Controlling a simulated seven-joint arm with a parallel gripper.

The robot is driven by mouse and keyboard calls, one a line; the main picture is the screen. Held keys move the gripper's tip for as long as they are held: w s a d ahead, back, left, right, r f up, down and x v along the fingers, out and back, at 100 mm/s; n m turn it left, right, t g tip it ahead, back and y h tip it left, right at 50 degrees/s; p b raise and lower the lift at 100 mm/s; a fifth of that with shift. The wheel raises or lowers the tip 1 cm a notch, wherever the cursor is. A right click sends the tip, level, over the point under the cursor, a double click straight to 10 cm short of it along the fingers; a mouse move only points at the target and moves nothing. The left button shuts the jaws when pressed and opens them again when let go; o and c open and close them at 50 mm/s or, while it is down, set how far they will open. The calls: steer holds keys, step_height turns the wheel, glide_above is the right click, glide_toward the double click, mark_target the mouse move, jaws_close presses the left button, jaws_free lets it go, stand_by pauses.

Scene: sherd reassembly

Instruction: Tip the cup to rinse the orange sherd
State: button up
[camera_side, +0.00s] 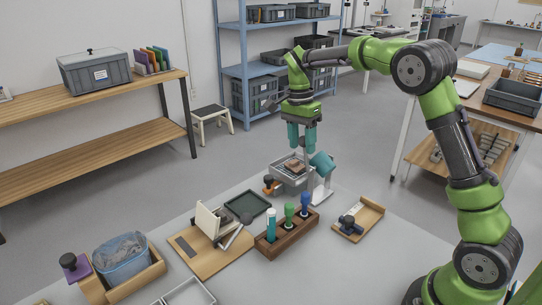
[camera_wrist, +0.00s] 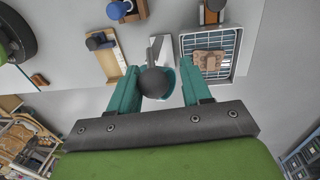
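The teal cup (camera_side: 321,164) is mounted on a pale stand beside the basin and looks tilted in the side view. In the wrist view the cup (camera_wrist: 170,78) is mostly hidden behind a dark round knob (camera_wrist: 154,83). The orange-brown sherd (camera_wrist: 209,60) lies on the rack of the grey basin (camera_wrist: 236,62); it also shows in the side view (camera_side: 294,164). My gripper (camera_wrist: 160,75) has its teal fingers apart, with the knob between them and a gap on the right. In the side view my gripper (camera_side: 301,147) is above the basin and cup.
A wooden block with several coloured-handled tools (camera_side: 287,233) stands in front of the basin. A wooden tray with a dark-blue tool (camera_side: 358,219) is to the right. A dark tray (camera_side: 246,205), a wooden board (camera_side: 212,257) and a blue tub (camera_side: 122,259) are to the left.

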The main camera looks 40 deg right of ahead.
steer(key=shift+g, duration=0.4)
steer(key=w+r, duration=0.1)
steer(key=r, duration=0.2)
steer(key=w+r, duration=0.1)
steer(key=shift+w+r, duration=0.3)
stand_by(0.6)
steer(key=s+r+n, duration=0.1)
steer(key=s+r, duration=0.1)
steer(key=s+a+r+n+t, duration=0.1)
steer(key=s+r, duration=0.1)
steer(key=shift+a+r+n, duration=0.1)
steer(key=shift+a+n, duration=0.1)
steer(key=shift+n, duration=0.2)
steer(key=s+a+f+n+t+y, duration=0.1)
steer(key=s+a+n+t, duration=0.3)
steer(key=s, duration=0.6)
steer(key=s+a+f+n+t+y, duration=0.1)
steer(key=s+a+n+t, duration=0.3)
steer(key=s+n, duration=0.3)
steer(key=s+a, duration=0.1)
steer(key=s, duration=0.3)
steer(key=shift+a, duration=0.2)
